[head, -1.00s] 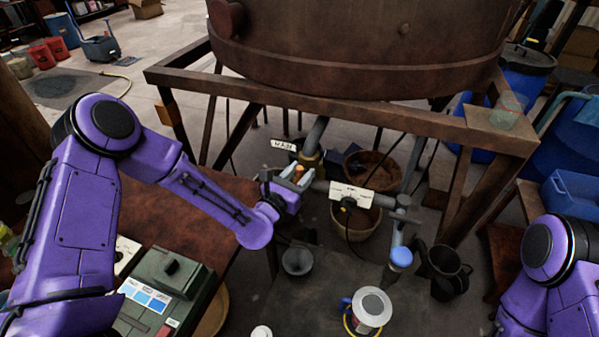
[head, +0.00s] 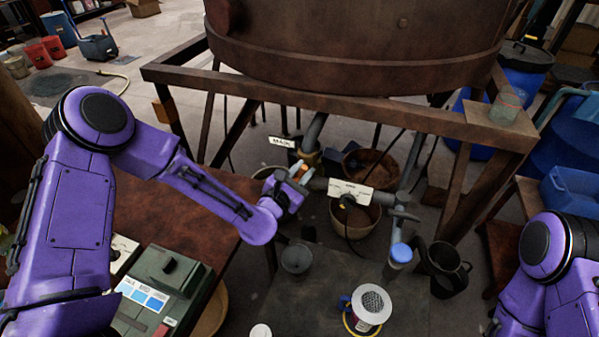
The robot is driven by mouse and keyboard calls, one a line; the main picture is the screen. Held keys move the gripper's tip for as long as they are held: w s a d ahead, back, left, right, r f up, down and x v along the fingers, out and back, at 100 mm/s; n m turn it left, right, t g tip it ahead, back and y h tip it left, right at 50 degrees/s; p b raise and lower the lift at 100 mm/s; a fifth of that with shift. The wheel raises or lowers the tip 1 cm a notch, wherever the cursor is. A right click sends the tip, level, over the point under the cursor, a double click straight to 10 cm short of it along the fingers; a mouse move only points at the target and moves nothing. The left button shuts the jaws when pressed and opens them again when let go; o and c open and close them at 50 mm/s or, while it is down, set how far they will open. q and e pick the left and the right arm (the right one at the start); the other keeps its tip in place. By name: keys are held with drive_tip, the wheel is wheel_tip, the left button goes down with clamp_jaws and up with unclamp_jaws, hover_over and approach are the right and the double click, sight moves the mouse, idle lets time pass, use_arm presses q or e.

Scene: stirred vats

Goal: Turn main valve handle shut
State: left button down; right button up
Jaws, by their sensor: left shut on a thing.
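The main valve sits on the grey pipe under the vat, beside a white tag reading "MAIN" (head: 283,142). Its handle (head: 303,171) shows as a small orange-brown piece at the jaws of my left gripper (head: 297,181). My left gripper is shut on this handle, and its jaws hide most of it. A brass-coloured fitting (head: 311,157) shows on the pipe just behind. Of my right arm, only purple links show at the lower right; its gripper is out of view.
A second white label plate (head: 350,191) hangs on the cross pipe right of my gripper. The vat frame's beam (head: 330,108) runs above. A green box (head: 165,280) stands on the left table, and a funnel (head: 297,258) and strainer (head: 371,304) stand below.

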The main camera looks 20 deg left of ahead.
use_arm(q)
drive_tip(key=m, duration=0.2)
drive_tip(key=d+m, duration=0.1)
drive_tip(key=shift+f+g+y+b, duration=0.3)
drive_tip(key=shift+b, duration=0.05)
drive_tip(key=shift+d+f+m+y+b, duration=0.15)
drive_tip(key=shift+f+m+y+b, duration=0.25)
drive_tip(key=shift+m, duration=1.05)
drive_tip(key=shift+d+f+m+y+b, duration=0.15)
drive_tip(key=shift+f+m+y+b, duration=0.25)
drive_tip(key=shift+m, duration=1.1)
drive_tip(key=shift+d+f+m+y+b, duration=0.15)
drive_tip(key=shift+f+m+y+b, duration=0.25)
drive_tip(key=shift+m, duration=1.05)
drive_tip(key=shift+s+r, duration=0.1)
drive_tip(key=c, duration=1.1)
unclamp_jaws()
drive_tip(key=s+r+b, duration=0.2)
drive_tip(key=s, duration=0.8)
drive_tip(key=shift+s+a, duration=0.15)
